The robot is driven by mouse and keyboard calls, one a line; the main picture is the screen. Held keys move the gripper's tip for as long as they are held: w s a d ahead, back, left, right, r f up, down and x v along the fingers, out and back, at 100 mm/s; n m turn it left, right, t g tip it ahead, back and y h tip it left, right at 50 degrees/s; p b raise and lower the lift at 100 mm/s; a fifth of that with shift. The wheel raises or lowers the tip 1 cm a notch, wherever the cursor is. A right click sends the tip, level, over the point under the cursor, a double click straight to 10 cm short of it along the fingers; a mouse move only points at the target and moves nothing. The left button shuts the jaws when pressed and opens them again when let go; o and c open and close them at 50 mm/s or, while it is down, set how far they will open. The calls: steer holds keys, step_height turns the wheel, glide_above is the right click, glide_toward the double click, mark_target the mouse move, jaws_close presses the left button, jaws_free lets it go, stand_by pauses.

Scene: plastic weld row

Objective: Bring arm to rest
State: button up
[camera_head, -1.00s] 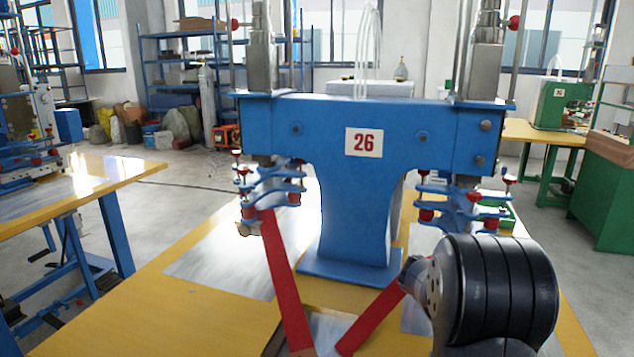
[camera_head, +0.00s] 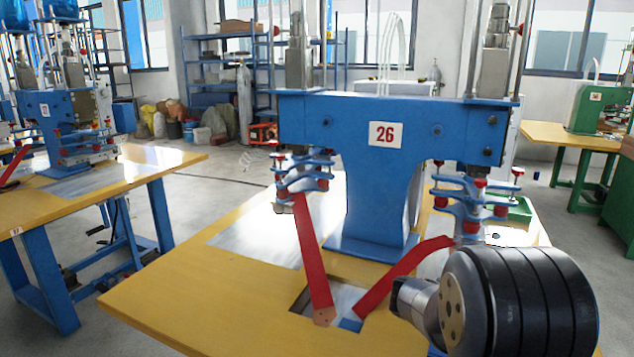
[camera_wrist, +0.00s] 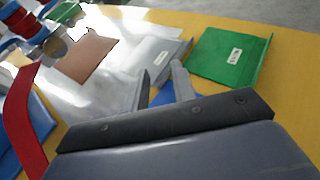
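My gripper shows in the wrist view (camera_wrist: 162,88), with its two grey fingers apart and nothing between them. It is over the yellow table at the side of the machine, near a green tray (camera_wrist: 228,56) and a grey plate. In the head view, only a dark rounded joint and grey link of my arm show at the lower right, and my gripper is hidden.
Another yellow table (camera_head: 150,160) with a blue machine stands at the left. A green machine (camera_head: 598,110) stands on a table at the right. Shelves (camera_head: 220,80), sacks and a gas cylinder are along the back wall. Open floor lies between the left and middle tables.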

steer(key=w+a+f+n+t+y, duration=0.1)
steer(key=a+n+t+y, duration=0.1)
steer(key=a, duration=0.3)
steer(key=w+a+f+n+t+y+p, duration=0.1)
steer(key=w+a+n+t+y, duration=0.1)
steer(key=a, duration=0.4)
steer(key=w+a+f+n+t+y+p, duration=0.1)
steer(key=w+a+n+t, duration=0.1)
steer(key=a+n+t, duration=0.2)
steer(key=shift+w+a+f+n+y, duration=0.1)
steer(key=shift+a+f+n+y, duration=0.1)
steer(key=shift+a, duration=0.25)
steer(key=shift+w+a+f+n+y, duration=0.1)
steer(key=shift+a+f+y, duration=0.1)
steer(key=shift+a, duration=0.2)
steer(key=shift+a+f+n+t+y+p, duration=0.2)
steer(key=shift+a+n+t+y+p, duration=0.15)
steer(key=shift+a, duration=0.4)
